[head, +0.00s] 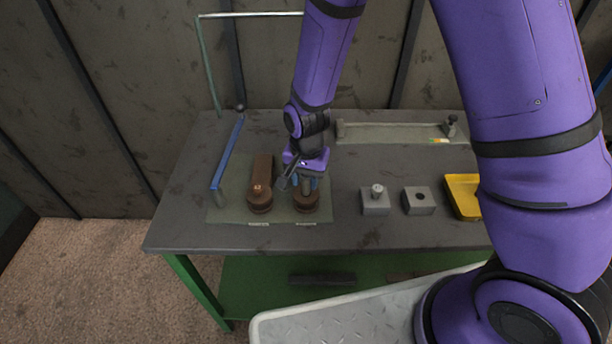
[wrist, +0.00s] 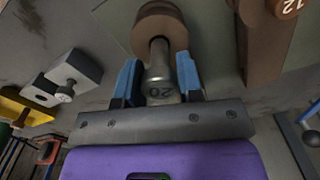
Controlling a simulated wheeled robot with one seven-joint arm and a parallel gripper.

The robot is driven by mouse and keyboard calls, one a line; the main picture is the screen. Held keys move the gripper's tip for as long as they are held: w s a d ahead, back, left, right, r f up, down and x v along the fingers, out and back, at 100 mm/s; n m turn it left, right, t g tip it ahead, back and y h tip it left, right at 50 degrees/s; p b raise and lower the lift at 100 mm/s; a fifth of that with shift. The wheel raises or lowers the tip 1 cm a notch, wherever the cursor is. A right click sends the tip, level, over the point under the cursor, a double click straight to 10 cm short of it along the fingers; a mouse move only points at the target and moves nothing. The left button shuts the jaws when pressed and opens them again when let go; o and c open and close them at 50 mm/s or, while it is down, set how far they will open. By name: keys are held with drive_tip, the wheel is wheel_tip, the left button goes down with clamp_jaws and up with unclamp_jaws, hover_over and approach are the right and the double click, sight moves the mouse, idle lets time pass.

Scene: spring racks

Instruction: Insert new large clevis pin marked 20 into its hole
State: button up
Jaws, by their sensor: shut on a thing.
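My gripper (head: 305,184) points down over the right brown round boss (head: 307,205). In the wrist view its blue fingers (wrist: 159,82) are shut on the large clevis pin (wrist: 160,72), a grey metal pin with 20 on its head. The pin's narrower shank points at the brown boss (wrist: 150,16) and meets it in the picture. The left brown boss (head: 260,203) holds a copper-coloured pin marked 12 (wrist: 286,6).
To the right stand a grey block with a pin (head: 375,207), a grey block with an empty hole (head: 418,208) and a yellow tray (head: 463,188). A blue bar (head: 228,155) rises at left. A long shallow tray (head: 385,133) lies at the back.

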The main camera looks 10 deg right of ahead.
sight(306, 193)
drive_tip(key=shift+f, duration=1.65)
drive_tip(key=o, duration=1.1)
drive_tip(key=shift+r, duration=0.1)
wheel_tip(306, 193, up, 9)
drive_tip(key=shift+r, duration=0.85)
